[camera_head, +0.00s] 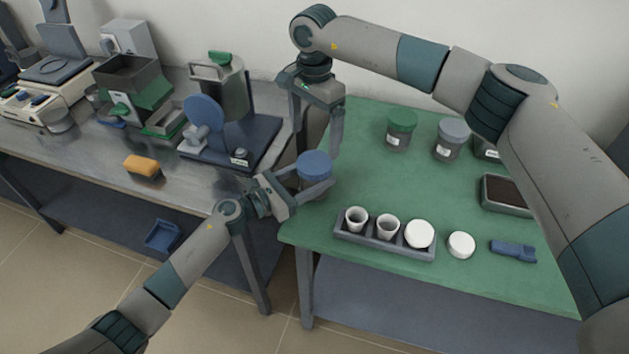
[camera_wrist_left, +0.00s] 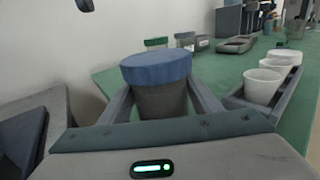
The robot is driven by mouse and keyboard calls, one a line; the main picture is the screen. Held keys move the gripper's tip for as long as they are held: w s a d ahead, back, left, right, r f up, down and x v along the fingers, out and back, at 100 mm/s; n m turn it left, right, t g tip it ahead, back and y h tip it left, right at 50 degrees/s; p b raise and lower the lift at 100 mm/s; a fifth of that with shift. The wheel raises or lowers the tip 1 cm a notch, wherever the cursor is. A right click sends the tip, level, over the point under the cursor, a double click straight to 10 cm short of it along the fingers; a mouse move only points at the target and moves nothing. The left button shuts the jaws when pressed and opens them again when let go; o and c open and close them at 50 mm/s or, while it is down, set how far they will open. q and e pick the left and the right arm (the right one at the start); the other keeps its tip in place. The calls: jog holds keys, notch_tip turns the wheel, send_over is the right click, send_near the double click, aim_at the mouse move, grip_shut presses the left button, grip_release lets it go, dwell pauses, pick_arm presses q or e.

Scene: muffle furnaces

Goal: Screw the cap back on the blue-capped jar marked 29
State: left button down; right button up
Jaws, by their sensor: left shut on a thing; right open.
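The jar (camera_wrist_left: 163,103) has a grey body and a blue cap (camera_head: 315,163) sitting on its top. The cap also shows in the left wrist view (camera_wrist_left: 156,68); I cannot tell how tightly it is seated. The number is not visible. My left gripper (camera_head: 312,186) is shut on the jar body below the cap, at the left edge of the green table. My right gripper (camera_head: 318,146) is open and points down just above the cap, with its fingers apart on either side and nothing between them.
The green table (camera_head: 365,190) holds a green-capped jar (camera_head: 401,128), a grey-capped jar (camera_head: 451,138), a rack (camera_head: 347,236) with white cups, a white lid (camera_head: 461,245), a blue item (camera_head: 513,250) and a dark-filled tray (camera_head: 507,210). Apparatus (camera_head: 240,140) stands on the metal bench at left.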

aim_at(314, 162)
jog(key=n, duration=0.5)
jog(key=shift+n, duration=0.4)
jog(key=shift+f, duration=0.1)
jog(key=shift+f, duration=3.85)
jog(key=c, duration=1.2)
